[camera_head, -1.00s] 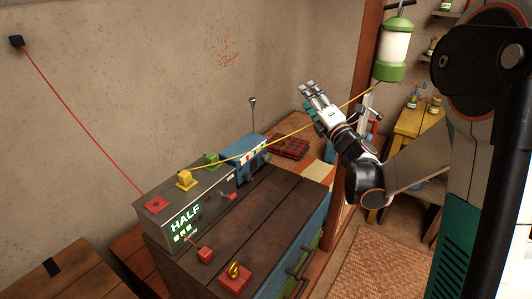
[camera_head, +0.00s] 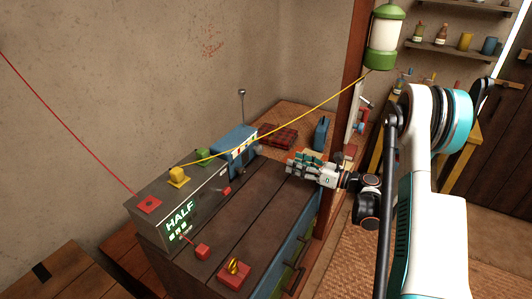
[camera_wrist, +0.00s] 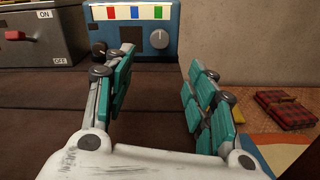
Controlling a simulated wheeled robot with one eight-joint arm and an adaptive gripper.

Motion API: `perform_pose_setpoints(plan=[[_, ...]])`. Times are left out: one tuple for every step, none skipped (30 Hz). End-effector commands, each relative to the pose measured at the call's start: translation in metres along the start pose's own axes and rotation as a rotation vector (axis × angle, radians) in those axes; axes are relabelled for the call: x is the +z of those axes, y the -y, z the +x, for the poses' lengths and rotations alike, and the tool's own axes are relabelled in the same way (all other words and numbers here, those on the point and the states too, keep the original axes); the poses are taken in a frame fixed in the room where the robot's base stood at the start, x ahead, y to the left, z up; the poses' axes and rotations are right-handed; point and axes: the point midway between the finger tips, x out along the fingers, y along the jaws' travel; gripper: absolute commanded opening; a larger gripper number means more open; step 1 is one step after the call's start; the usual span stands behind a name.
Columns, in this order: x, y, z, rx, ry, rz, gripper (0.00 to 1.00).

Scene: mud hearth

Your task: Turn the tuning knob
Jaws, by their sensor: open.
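A blue radio-like box (camera_head: 233,155) with a thin antenna stands on the dark wooden chest top, against the wall side.
A grey box (camera_head: 178,205) with a lit HALF display and a red ON/OFF switch (camera_head: 226,190) stands left of the blue box. A red block with a gold ring (camera_head: 234,272) is at the chest's front. A yellow cord (camera_head: 270,135) runs above to a green-and-white lantern (camera_head: 384,38).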

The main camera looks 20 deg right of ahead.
Motion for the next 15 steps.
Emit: perform_pose_setpoints(plan=[[-0.001, -0.001, 0.008, 0.003, 0.0, 0.001, 0.51], [-0.001, -0.001, 0.013, 0.003, 0.0, 0.001, 0.51], [-0.001, -0.001, 0.019, 0.003, 0.0, 0.001, 0.51], [-0.001, -0.001, 0.025, 0.004, 0.0, 0.001, 0.51], [-0.001, -0.001, 0.031, 0.003, 0.0, 0.001, 0.51], [-0.001, -0.001, 0.039, 0.003, 0.0, 0.002, 0.51], [-0.001, -0.001, 0.045, 0.004, 0.001, 0.002, 0.51], [-0.001, -0.002, 0.051, 0.003, 0.001, 0.002, 0.51], [-0.001, -0.001, 0.059, 0.003, 0.001, 0.002, 0.51], [-0.001, -0.001, 0.065, 0.003, 0.001, 0.002, 0.51], [-0.001, -0.001, 0.071, 0.003, 0.001, 0.002, 0.51], [-0.001, -0.001, 0.078, 0.003, 0.001, 0.002, 0.51], [-0.001, -0.001, 0.084, 0.003, 0.001, 0.002, 0.51], [-0.001, -0.001, 0.09, 0.002, 0.001, 0.002, 0.51], [-0.001, -0.001, 0.096, 0.002, 0.002, 0.002, 0.51]])
